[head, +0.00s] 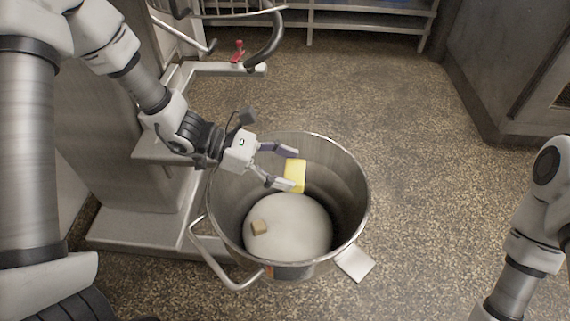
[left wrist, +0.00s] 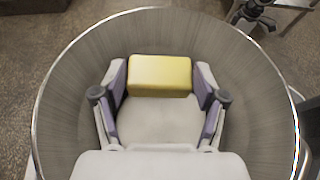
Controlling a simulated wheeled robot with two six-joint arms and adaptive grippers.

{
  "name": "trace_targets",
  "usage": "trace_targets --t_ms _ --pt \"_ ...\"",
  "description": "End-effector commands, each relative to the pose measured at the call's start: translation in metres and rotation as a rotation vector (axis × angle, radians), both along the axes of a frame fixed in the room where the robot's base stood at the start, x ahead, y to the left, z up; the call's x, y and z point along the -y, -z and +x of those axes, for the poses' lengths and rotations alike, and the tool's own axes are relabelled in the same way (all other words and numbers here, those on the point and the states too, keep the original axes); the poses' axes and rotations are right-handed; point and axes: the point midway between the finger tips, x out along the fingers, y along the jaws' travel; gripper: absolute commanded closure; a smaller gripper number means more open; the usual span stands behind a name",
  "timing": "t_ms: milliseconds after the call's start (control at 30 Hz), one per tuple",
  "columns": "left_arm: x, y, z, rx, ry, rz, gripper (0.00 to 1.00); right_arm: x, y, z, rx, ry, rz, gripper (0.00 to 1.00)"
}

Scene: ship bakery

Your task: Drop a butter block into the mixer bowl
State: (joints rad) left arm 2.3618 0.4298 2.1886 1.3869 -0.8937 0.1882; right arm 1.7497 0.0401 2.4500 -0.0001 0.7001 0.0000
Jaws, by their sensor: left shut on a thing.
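The mixer bowl (head: 354,215) is a large steel bowl standing open in the middle of the head view. Its wall surrounds my gripper in the left wrist view (left wrist: 72,75). My left gripper (head: 289,168) is over the bowl opening, shut on a yellow butter block (head: 295,176). The butter block (left wrist: 160,76) sits between both fingers (left wrist: 160,88) in the left wrist view, above the white mass. My right arm shows at the right edge of the head view, but its gripper is out of view.
The mixer's grey body (head: 100,130) and base stand left of the bowl. A bowl handle (head: 222,268) juts out at front left and a flat bracket (head: 355,263) at front right. A shelf rack (head: 350,22) is at the back. The speckled floor to the right is clear.

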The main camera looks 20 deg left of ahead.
Motion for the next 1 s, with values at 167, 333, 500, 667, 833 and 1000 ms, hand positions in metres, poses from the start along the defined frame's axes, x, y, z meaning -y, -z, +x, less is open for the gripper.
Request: trace_targets --t_ms 167,333,500,667,833,1000 --pt "0.0 0.007 0.0 0.0 0.0 0.0 0.64 0.0 0.006 0.0 0.0 0.0 0.0 1.0" --pt "0.0 0.006 0.0 0.001 -0.001 -0.001 0.17 0.0 0.005 0.0 0.0 0.0 0.0 1.0" --pt "0.0 0.006 0.0 0.001 -0.001 -0.001 0.0 0.0 0.005 0.0 0.0 0.0 0.0 1.0" --pt "0.0 0.006 0.0 0.001 -0.001 -0.001 0.0 0.0 0.005 0.0 0.0 0.0 0.0 1.0" --pt "-0.005 0.003 -0.001 0.0 -0.004 -0.004 0.0 0.0 0.005 0.0 0.0 0.0 0.0 1.0" --pt "-0.027 -0.007 -0.005 0.004 -0.006 -0.007 0.0 0.0 0.005 0.0 0.0 0.0 0.0 1.0"
